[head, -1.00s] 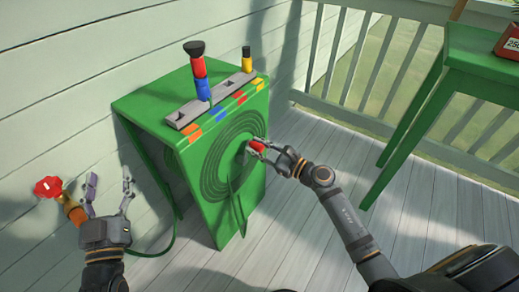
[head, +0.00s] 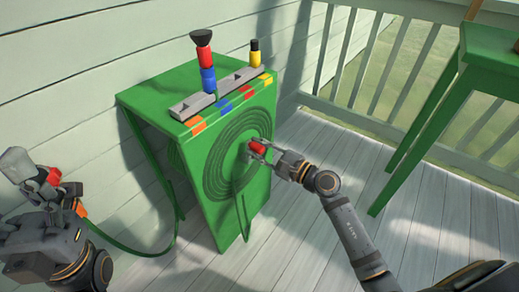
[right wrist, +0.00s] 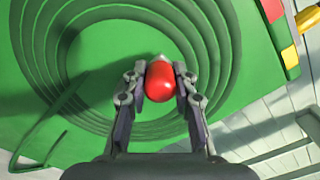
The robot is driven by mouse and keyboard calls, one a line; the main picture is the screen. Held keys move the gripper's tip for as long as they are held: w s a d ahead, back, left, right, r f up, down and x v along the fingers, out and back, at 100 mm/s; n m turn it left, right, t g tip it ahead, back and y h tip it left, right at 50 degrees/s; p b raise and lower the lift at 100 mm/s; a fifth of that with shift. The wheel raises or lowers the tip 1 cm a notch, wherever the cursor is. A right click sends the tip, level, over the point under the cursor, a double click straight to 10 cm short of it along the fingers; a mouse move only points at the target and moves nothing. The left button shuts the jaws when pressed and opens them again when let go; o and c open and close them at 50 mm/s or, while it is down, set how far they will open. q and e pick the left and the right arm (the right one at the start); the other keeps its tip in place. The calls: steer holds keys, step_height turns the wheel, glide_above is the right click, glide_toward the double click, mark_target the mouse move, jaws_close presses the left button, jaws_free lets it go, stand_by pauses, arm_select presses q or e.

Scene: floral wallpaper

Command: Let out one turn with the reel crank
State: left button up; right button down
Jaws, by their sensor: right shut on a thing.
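The green hose reel box (head: 225,235) stands on the deck against the wall, with coiled hose rings (head: 215,170) on its front. The red crank knob (head: 257,147) sticks out near the middle of the rings. My right gripper (head: 260,150) is shut on this knob; in the right wrist view the fingers (right wrist: 158,85) hold it from both sides. My left gripper (head: 45,185) is at the far left, with its fingers by the red tap handle (head: 55,175). Its hand partly hides the handle and tap, and I cannot tell whether it grips.
A grey slotted rack (head: 215,92) on the box holds a red-and-blue nozzle (head: 206,65) and a yellow one (head: 255,55). A green hose (head: 165,250) runs from the tap to the box. A green table (head: 490,50) stands right, before the railing (head: 350,95). The middle deck is clear.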

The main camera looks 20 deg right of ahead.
steer(key=shift+a, duration=0.1)
stand_by(0.4)
steer(key=c, duration=1.1)
jaws_free()
steer(key=shift+o, duration=0.2)
steer(key=shift+s+d, duration=0.2)
steer(key=shift+s, duration=0.05)
steer(key=shift+v, duration=3.5)
